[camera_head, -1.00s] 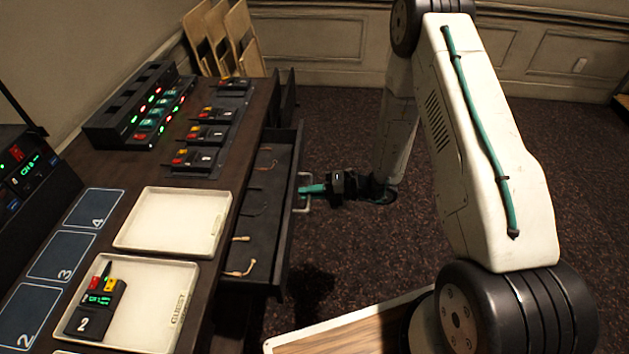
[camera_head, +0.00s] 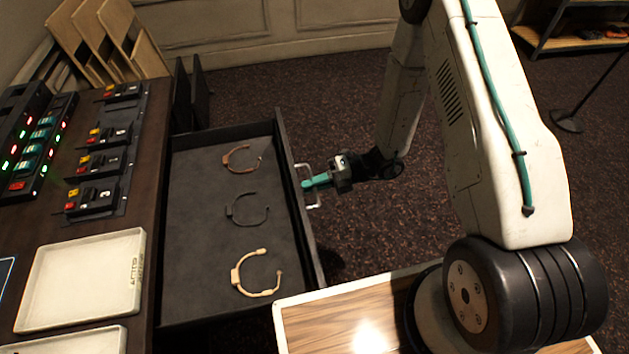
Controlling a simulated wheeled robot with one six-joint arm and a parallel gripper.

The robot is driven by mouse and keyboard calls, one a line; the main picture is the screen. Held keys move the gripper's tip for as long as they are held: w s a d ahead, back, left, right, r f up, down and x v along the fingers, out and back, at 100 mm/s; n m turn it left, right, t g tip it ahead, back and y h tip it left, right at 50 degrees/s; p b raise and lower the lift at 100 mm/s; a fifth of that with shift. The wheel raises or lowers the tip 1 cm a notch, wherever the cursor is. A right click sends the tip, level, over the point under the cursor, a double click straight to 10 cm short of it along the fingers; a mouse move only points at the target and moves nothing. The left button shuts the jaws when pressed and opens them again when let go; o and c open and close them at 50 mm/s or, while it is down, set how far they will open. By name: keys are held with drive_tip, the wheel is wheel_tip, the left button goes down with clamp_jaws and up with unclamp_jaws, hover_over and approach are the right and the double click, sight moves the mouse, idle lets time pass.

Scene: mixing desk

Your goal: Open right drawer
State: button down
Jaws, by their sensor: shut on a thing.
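The drawer (camera_head: 192,262) is pulled well out from the desk, and its grey-lined inside shows. Several headset-like bands lie in it: a brown one (camera_head: 240,168), a dark one (camera_head: 236,210) and a cream one (camera_head: 238,277). A pale metal handle (camera_head: 309,203) sits on the outer side of the drawer's front panel. My gripper (camera_head: 308,184) has teal fingers and is shut on the handle, reaching in from the right. The fingertips partly hide the handle.
The desk top (camera_head: 130,215) at left carries a white tray (camera_head: 80,280), a row of small devices (camera_head: 98,160) and a panel with lit buttons (camera_head: 45,140). Wooden frames (camera_head: 110,40) lean at the back wall. Dark carpet (camera_head: 300,110) is clear behind the drawer. A shelf (camera_head: 570,35) stands far right.

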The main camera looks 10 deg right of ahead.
drive_tip(key=shift+w+d, duration=0.1)
drive_tip(key=shift+d, duration=0.15)
drive_tip(key=c, duration=1.6)
unclamp_jaws()
drive_tip(key=shift+c, duration=0.2)
drive_tip(key=shift+d, duration=0.1)
drive_tip(key=v, duration=0.7)
drive_tip(key=shift+d, duration=0.35)
